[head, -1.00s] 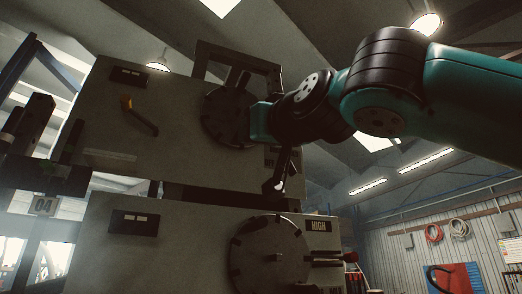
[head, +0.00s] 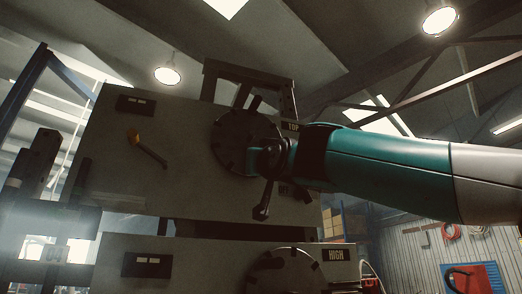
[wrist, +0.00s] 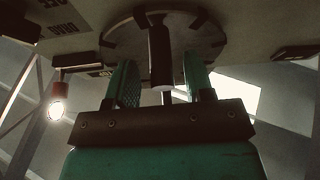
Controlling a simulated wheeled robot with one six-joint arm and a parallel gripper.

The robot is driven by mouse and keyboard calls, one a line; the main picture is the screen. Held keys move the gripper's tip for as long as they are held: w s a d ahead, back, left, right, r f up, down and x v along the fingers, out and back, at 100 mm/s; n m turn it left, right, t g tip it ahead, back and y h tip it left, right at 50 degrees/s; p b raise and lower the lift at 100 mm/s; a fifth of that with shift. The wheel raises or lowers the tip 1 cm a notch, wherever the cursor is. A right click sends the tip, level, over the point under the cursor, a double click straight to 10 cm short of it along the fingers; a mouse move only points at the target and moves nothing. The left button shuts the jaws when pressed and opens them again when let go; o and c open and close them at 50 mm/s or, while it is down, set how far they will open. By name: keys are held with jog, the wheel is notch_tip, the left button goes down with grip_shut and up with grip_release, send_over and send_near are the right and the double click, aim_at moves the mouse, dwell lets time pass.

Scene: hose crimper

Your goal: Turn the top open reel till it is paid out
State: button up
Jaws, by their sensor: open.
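The top reel (head: 238,138) is a dark round disc with notches at its rim, on the upper pale panel beside a TOP label (head: 292,127). The wrist view shows the disc (wrist: 205,37) close up, with a dark cylindrical handle (wrist: 160,58) sticking out from it. My gripper (wrist: 162,78) is open, its two green fingers on either side of the handle with gaps showing; contact is not visible. In the head view my gripper (head: 268,158) is at the reel's lower right, its fingertips mostly hidden by my wrist.
A lever with an orange part (head: 147,148) is on the upper panel's left. Below is a second reel (head: 283,273) on a panel labelled HIGH (head: 335,255). A dark frame (head: 250,75) stands on top. Open room lies to the right.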

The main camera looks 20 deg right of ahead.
jog(key=shift+p+x, duration=0.35)
jog(key=shift+x, duration=0.6)
